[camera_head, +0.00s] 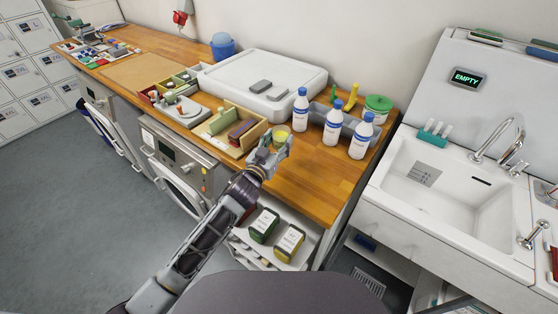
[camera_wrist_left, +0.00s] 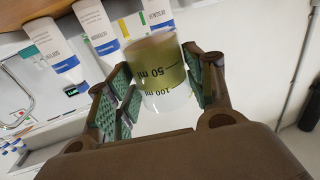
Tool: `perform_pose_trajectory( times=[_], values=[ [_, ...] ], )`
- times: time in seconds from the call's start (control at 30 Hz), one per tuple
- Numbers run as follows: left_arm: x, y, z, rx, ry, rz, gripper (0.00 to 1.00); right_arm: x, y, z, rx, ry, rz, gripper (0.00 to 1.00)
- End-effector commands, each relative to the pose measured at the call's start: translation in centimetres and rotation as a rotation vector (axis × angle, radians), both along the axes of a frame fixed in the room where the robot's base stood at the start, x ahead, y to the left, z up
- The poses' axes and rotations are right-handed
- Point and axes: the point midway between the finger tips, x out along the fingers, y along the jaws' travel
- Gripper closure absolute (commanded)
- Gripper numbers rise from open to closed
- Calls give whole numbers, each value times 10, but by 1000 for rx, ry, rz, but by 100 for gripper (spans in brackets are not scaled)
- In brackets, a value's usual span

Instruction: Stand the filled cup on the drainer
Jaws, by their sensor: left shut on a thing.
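My left gripper (camera_head: 270,150) is shut on a clear measuring cup (camera_head: 281,137), held over the front part of the wooden counter. In the left wrist view the cup (camera_wrist_left: 160,88) sits between the green pads of the gripper (camera_wrist_left: 156,95). My right gripper is out of view.
Several blue-capped white bottles (camera_head: 332,124) stand just right of the cup. A wooden organiser (camera_head: 233,133) is to its left, a white lidded box (camera_head: 262,82) behind. A tap (camera_head: 500,142) rises over the sink. A display reading EMPTY (camera_head: 467,78) is above it.

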Motion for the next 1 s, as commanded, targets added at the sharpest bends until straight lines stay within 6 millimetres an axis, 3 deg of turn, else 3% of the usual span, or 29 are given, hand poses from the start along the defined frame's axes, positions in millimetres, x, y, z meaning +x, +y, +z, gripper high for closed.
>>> perform_pose_trajectory(
  times=[0.3,0.77,1.0],
  values=[
    [0,0,-32,-1,0,0,74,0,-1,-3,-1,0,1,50],
    [0,0,-37,-1,0,-1,74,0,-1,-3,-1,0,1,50],
    [-1,-1,-58,-2,3,0,74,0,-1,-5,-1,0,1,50]
  ],
)
